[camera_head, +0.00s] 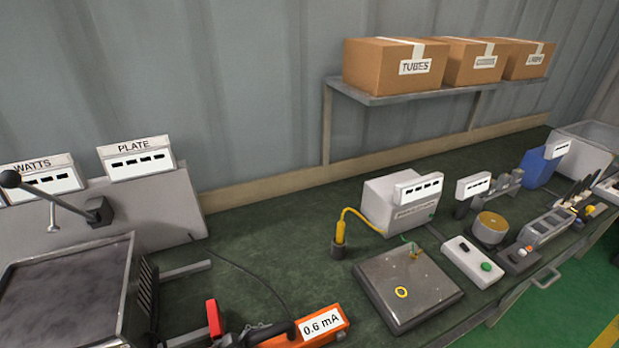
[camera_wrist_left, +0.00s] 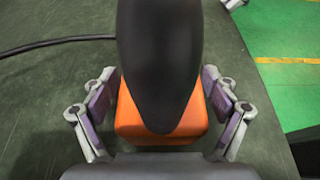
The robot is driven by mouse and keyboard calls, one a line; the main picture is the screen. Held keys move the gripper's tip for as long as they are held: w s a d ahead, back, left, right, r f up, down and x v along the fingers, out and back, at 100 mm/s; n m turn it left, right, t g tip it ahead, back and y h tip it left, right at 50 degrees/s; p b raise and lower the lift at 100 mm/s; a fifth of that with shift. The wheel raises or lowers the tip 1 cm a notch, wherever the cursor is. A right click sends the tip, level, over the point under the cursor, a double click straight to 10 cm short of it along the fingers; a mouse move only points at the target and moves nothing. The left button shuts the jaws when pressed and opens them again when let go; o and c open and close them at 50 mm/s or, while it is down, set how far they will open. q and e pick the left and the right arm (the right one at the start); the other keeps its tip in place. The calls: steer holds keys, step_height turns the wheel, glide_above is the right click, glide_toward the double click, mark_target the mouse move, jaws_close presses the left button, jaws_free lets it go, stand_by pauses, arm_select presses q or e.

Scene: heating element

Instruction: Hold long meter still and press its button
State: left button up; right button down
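The long meter (camera_head: 305,328) is orange with a white display reading 0.6 mA. It lies on the green bench at the bottom of the head view, partly cut off. In the left wrist view its orange body (camera_wrist_left: 160,132) sits behind a large black rounded part that hides its middle. My left gripper (camera_wrist_left: 160,95) is open, with one finger on each side of the orange body and close to its edges; contact is hard to tell. I cannot make out the meter's button. The left gripper is not clear in the head view. My right gripper is in neither view.
A dark metal box (camera_head: 70,290) and a red-tipped part (camera_head: 213,318) stand left of the meter. A flat plate (camera_head: 408,286) and a white box with a green button (camera_head: 473,262) lie right. A black cable (camera_head: 250,274) crosses the bench behind the meter.

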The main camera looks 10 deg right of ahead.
arm_select(q)
steer(key=shift+a+r, duration=0.1)
steer(key=shift+r, duration=0.05)
steer(key=v, duration=1)
steer(key=shift+s+a, duration=0.15)
steer(key=shift+a, duration=0.1)
steer(key=shift+s+a+r, duration=0.1)
steer(key=shift+a+r, duration=0.3)
steer(key=shift+a, duration=0.15)
